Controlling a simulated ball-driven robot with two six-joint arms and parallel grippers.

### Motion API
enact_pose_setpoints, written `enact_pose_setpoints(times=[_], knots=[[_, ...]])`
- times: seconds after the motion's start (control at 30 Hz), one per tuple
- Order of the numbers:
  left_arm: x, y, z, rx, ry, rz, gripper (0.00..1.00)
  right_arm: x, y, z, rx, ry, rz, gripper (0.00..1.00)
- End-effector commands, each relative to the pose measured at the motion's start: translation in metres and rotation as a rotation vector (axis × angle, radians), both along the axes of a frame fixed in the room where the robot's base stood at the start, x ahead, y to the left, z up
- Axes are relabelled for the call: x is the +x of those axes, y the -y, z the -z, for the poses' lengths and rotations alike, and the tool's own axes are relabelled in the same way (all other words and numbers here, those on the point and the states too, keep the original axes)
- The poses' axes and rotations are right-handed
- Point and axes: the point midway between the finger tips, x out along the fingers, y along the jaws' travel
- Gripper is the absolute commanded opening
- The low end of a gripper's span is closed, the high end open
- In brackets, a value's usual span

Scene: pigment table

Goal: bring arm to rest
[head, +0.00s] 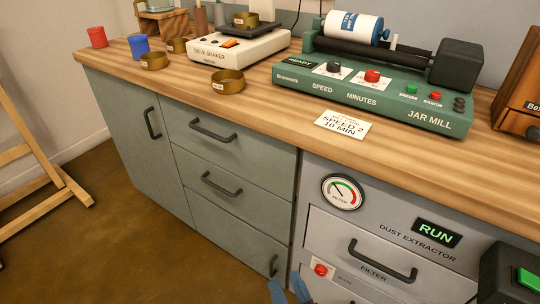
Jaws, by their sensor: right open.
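My right gripper (288,290) shows only as two blue fingertips at the bottom edge of the head view. The fingertips are apart, with nothing visible between them. The rest of this gripper is cut off by the frame. My left gripper is not in view.
The wooden worktop (290,108) holds a green jar mill (375,95), a sieve shaker (238,48), brass sieves (227,82), a red cup (97,37) and a blue cup (139,46). The dust extractor (395,235) stands below. Floor (110,235) is clear at lower left, beside a wooden stand (40,165).

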Motion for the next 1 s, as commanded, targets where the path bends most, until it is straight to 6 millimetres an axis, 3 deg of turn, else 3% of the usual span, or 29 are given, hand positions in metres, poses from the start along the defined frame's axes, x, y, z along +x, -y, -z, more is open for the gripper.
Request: enact_pose_setpoints(times=[0.03,0.2,0.5,0.7,0.73,1.0], knots=[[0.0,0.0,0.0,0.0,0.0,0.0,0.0,-0.009,0.023,-0.001,-0.131,0.003,0.047,0.66],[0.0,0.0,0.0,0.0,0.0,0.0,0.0,-0.039,0.083,-0.003,-0.48,-0.043,0.194,0.66],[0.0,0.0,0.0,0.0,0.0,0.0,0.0,-0.079,0.15,-0.009,-0.64,-0.167,0.401,0.66],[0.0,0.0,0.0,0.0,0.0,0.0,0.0,-0.097,0.179,0.002,-0.642,-0.262,0.511,0.66],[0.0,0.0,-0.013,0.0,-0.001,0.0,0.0,-0.096,0.177,-0.012,-0.642,-0.257,0.5,0.66],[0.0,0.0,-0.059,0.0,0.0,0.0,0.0,-0.096,0.176,-0.057,-0.641,-0.254,0.494,0.66]])
